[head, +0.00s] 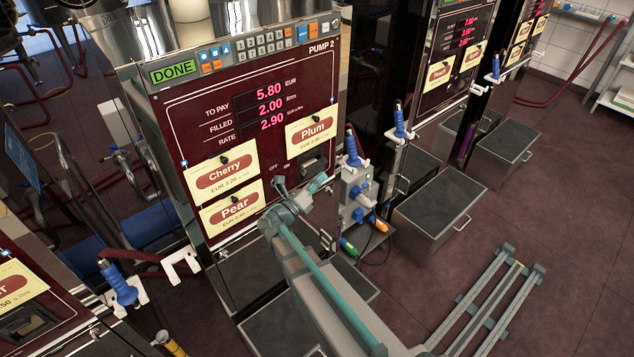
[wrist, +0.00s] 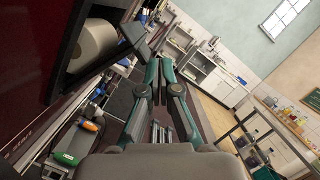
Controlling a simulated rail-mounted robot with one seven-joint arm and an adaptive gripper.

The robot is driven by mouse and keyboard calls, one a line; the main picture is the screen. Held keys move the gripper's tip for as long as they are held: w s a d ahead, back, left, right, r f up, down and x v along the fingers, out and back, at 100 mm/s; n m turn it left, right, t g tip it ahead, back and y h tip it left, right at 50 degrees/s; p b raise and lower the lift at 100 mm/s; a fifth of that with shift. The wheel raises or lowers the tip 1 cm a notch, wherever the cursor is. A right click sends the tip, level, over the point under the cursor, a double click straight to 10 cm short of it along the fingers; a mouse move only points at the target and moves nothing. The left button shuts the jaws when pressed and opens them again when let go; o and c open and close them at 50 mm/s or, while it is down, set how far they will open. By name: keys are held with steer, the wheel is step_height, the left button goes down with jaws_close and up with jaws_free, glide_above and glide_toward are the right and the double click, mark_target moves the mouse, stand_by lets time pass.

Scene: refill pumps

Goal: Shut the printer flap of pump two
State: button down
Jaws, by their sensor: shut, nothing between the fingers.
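Pump two (head: 250,120) stands in the middle of the head view, with "PUMP 2" and "DONE" on its top strip. Its printer (head: 313,162) is a small dark unit under the Plum card. In the wrist view, a white paper roll (wrist: 93,45) shows in the open printer bay. The grey printer flap (wrist: 132,36) stands out from the bay, open. My gripper (head: 318,183) is shut and empty, just below and beside the printer. In the wrist view, my gripper's fingertips (wrist: 159,62) are close to the flap; whether they touch it I cannot tell.
Cherry (head: 222,174), Pear (head: 234,208) and Plum (head: 313,131) cards hang on the pump's front. A blue-handled nozzle (head: 352,150) and a fixture with coloured connectors (head: 358,195) stand to the right. A grey box (head: 440,208) sits on the floor beyond.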

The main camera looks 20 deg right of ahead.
steer(key=shift+w+a+r, duration=0.1)
steer(key=shift+w+r, duration=0.3)
steer(key=shift+r, duration=0.1)
steer(key=shift+w+r, duration=0.15)
stand_by(0.5)
steer(key=s+a+b, duration=0.3)
steer(key=s+a, duration=0.4)
steer(key=s, duration=0.2)
steer(key=shift+s, duration=0.15)
